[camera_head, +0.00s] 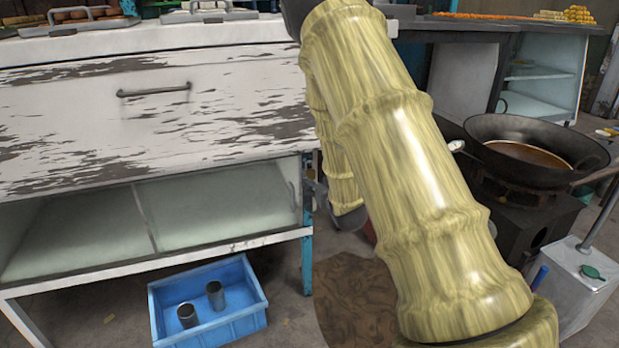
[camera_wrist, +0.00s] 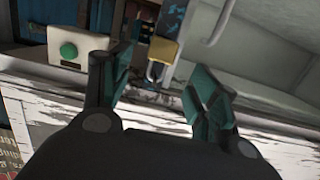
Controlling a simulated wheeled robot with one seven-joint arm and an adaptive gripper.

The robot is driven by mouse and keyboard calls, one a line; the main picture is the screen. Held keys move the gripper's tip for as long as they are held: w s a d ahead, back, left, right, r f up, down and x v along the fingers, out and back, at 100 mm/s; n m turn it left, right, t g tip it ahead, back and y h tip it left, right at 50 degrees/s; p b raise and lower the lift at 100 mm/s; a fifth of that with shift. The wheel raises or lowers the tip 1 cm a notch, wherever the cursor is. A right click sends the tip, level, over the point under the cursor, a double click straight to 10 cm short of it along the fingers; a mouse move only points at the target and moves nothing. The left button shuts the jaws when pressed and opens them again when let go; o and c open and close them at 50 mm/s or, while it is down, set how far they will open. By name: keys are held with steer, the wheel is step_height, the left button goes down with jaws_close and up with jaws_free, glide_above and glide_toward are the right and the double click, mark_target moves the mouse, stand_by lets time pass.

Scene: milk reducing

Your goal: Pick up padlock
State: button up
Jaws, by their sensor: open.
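What looks like the padlock (camera_wrist: 164,50), with a yellow body and a grey shackle below it, shows in the wrist view. It is at the top middle, in line with the gap between my fingers. My gripper (camera_wrist: 162,72) is open, with one teal-padded finger on each side of that gap. Nothing is held between the fingers. I cannot tell how far the padlock is beyond the fingertips. In the head view my arm covers the middle, and neither the padlock nor the gripper's fingers can be made out.
A worn white cabinet (camera_head: 235,100) with a drawer handle fills the left. A blue crate (camera_head: 225,329) with two metal cups is on the floor. A black wok (camera_head: 490,128) sits on a stove at right. A pale box with a green disc (camera_wrist: 85,52) is left of the padlock.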

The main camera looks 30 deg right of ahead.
mark_target(310, 173)
steer(key=shift+b+x, duration=1)
steer(key=shift+x, duration=2.25)
steer(key=c, duration=1.2)
